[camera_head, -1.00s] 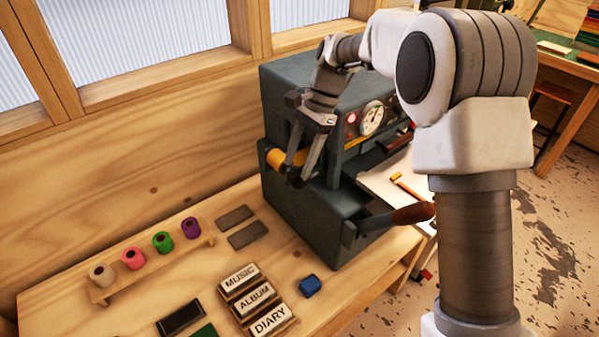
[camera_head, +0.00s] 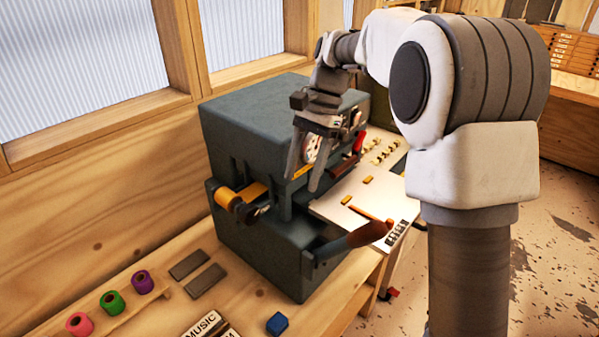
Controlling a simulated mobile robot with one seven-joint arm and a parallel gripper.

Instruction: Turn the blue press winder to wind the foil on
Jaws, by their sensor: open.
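The blue-grey press (camera_head: 240,130) stands on the wooden bench. A gold foil roll (camera_head: 240,195) sits on its left side, in a gap between the upper and lower blocks. A small dark part (camera_head: 260,211) shows at the roll's right end; I cannot tell if it is the winder. My gripper (camera_head: 303,182) is open and empty, fingers pointing down. In the picture it is right of the roll and apart from it, in front of the gauge (camera_head: 312,148), which it partly covers.
A lever with a brown handle (camera_head: 367,234) sticks out at the front. A pale platen (camera_head: 350,195) holds small gold pieces and dark type. A blue block (camera_head: 277,323), two grey plates (camera_head: 204,285) and coloured rolls (camera_head: 112,302) on a rack lie on the bench.

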